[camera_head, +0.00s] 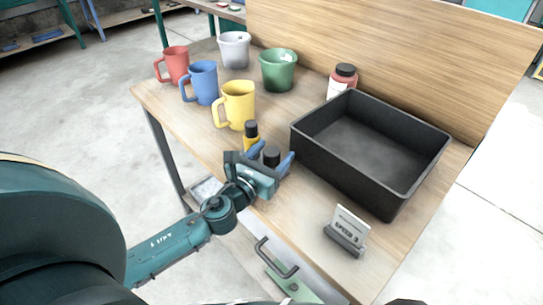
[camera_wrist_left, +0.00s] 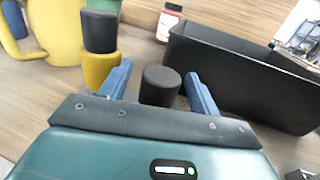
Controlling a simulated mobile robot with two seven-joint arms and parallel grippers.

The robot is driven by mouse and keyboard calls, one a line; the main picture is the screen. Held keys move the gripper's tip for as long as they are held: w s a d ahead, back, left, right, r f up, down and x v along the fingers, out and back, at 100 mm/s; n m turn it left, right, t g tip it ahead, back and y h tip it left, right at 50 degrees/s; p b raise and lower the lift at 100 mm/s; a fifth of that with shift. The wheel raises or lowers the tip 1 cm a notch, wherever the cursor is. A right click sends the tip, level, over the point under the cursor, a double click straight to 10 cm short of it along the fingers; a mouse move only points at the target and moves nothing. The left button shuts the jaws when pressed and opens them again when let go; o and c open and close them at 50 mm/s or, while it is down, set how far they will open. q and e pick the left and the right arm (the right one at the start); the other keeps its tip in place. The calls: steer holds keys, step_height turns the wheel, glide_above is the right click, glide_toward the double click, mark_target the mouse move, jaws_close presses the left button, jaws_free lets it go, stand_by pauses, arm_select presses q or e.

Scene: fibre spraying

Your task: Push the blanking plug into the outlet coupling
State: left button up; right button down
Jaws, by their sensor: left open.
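A short black cylinder (camera_head: 271,154), perhaps the blanking plug, stands on the table; it also shows in the left wrist view (camera_wrist_left: 160,86). My left gripper (camera_head: 270,158) is open, with one blue finger on each side of this cylinder. In the wrist view gaps show between both fingers and its sides, and its lower part is hidden. A yellow piece with a black top (camera_head: 251,133) stands just behind the left finger; its black top also shows in the wrist view (camera_wrist_left: 100,31). I cannot pick out the outlet coupling with certainty. My right gripper is not in view.
A large black open tray (camera_head: 335,180) stands close to the right. A yellow mug (camera_head: 238,106), blue, red, white and green vessels stand behind. A red-and-white bottle (camera_head: 341,83) and a "SPEED 3" sign (camera_head: 347,229) are also there. The table's front edge is near.

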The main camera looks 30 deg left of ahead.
arm_select(q)
steer(key=c, duration=1.1)
